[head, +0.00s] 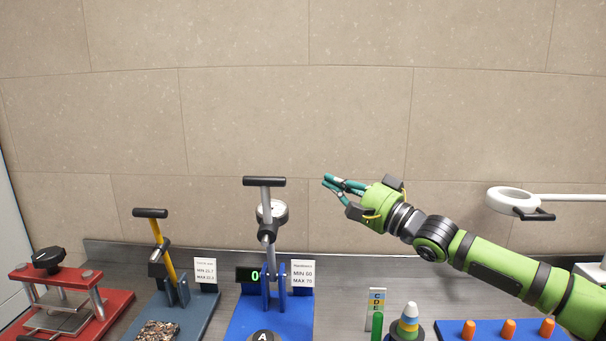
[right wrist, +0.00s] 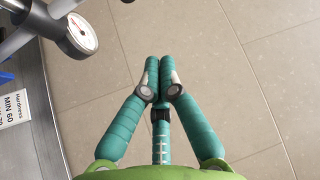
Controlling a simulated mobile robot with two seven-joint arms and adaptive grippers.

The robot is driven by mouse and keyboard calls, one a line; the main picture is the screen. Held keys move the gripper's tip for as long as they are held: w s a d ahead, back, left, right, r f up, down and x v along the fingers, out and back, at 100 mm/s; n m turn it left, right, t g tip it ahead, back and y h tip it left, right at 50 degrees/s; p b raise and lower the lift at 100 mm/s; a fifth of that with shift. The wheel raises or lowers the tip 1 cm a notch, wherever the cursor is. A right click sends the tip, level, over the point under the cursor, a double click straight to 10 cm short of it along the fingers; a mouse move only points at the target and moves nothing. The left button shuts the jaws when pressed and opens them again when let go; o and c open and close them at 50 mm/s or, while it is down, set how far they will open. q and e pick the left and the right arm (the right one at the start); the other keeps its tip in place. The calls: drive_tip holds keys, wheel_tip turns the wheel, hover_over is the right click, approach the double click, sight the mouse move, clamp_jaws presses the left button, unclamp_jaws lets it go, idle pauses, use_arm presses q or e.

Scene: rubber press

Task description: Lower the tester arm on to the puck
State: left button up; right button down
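The hardness tester has a blue base (head: 245,322), a raised lever arm with a black T-shaped handle (head: 264,181), and a round white dial (head: 279,211). The dial also shows in the right wrist view (right wrist: 80,32). The black puck marked A (head: 263,337) is at the bottom edge of the head view, partly cut off, in front of the lever. My right gripper (head: 326,181) is to the right of the handle, apart from it, with its teal fingers pointing left. Its fingertips are together with nothing between them. My left gripper is not in view.
A green display (head: 249,275) reads 0 beside a hardness card (head: 302,273). Left are a yellow-levered press (head: 163,250) and a red press (head: 108,298). Right are a coloured cone (head: 409,317), a blue tray with orange pegs (head: 450,327) and a ring lamp (head: 494,203).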

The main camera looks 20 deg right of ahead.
drive_tip(key=shift+w+a, duration=0.1)
drive_tip(key=shift+a, duration=0.05)
drive_tip(key=w+a+p, duration=0.5)
drive_tip(key=a, duration=0.1)
drive_tip(key=shift+a+r+p, duration=0.2)
drive_tip(key=shift+r+p, duration=0.1)
drive_tip(key=shift+r, duration=0.1)
idle(0.5)
drive_tip(key=shift+s, duration=0.1)
idle(0.3)
